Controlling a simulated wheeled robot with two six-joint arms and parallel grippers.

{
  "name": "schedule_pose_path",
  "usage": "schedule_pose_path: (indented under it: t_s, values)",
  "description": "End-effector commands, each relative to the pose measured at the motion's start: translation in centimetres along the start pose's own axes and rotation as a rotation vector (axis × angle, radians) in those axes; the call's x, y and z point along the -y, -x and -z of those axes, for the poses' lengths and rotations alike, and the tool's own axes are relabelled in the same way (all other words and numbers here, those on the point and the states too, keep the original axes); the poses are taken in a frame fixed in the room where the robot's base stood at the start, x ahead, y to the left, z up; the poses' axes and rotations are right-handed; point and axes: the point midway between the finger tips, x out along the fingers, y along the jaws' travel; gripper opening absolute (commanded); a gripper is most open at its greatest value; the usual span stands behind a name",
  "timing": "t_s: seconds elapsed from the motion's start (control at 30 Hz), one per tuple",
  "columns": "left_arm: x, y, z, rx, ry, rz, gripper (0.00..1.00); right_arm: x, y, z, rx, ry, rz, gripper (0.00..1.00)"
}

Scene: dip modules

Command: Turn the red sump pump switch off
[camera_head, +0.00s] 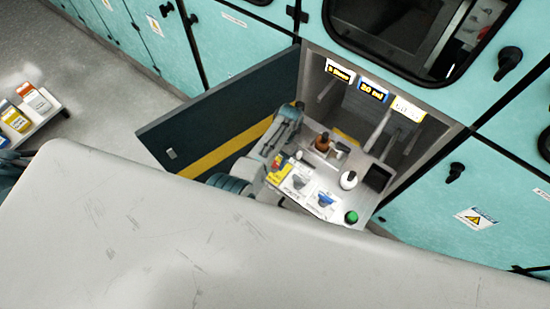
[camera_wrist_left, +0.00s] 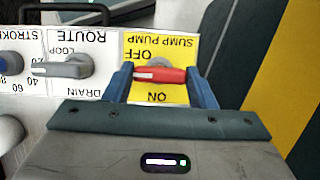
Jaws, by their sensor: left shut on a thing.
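The red sump pump switch (camera_wrist_left: 160,75) sits on a yellow label plate (camera_wrist_left: 178,52) in the left wrist view. The words SUMP PUMP, OFF and ON read upside down there. Its red handle lies level across the picture, between the OFF and ON words. My left gripper (camera_wrist_left: 160,82) has its two blue fingers on either end of the handle and is shut on it. In the head view the yellow plate (camera_head: 281,167) is small, at the left of the panel, beside my left arm; the red handle is too small to make out. My right gripper is not in view.
Beside it are a grey ROUTE knob (camera_wrist_left: 68,67) and a blue STROKE knob (camera_wrist_left: 10,63). The open cabinet door (camera_head: 225,115) borders the left side.

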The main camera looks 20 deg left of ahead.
Motion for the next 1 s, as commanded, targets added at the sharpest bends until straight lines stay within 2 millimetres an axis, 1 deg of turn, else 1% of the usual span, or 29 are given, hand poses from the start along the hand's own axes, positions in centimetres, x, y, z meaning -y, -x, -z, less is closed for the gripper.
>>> schedule_pose_path:
  t_s: [0.1, 0.13, 0.2, 0.23, 0.5, 0.63, 0.77, 1.0]
  values:
    - [0.0, 0.1, 0.1, -0.002, -0.001, 0.001, 0.28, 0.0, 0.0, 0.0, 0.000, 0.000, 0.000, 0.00]
    - [0.0, 0.1, 0.1, -0.002, -0.001, 0.001, 0.57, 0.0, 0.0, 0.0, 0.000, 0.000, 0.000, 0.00]
    - [0.0, 0.1, 0.0, -0.001, -0.001, 0.001, 0.70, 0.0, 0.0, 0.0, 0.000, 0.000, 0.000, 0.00]
    - [0.0, 0.1, 0.0, -0.001, -0.001, 0.000, 0.73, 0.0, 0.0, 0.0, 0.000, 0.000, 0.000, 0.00]
    - [0.0, 0.1, 0.0, -0.001, 0.000, 0.000, 0.73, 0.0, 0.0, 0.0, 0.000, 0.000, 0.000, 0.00]
    - [0.0, 1.0, 0.1, -0.003, 0.000, 0.000, 0.73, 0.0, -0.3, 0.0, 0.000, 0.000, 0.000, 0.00]
    - [-0.1, 3.1, 0.2, -0.006, 0.001, 0.000, 0.73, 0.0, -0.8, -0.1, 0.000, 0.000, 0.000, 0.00]
    - [0.0, 8.0, 0.2, -0.005, 0.001, 0.000, 0.73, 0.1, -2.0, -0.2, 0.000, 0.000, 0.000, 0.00]
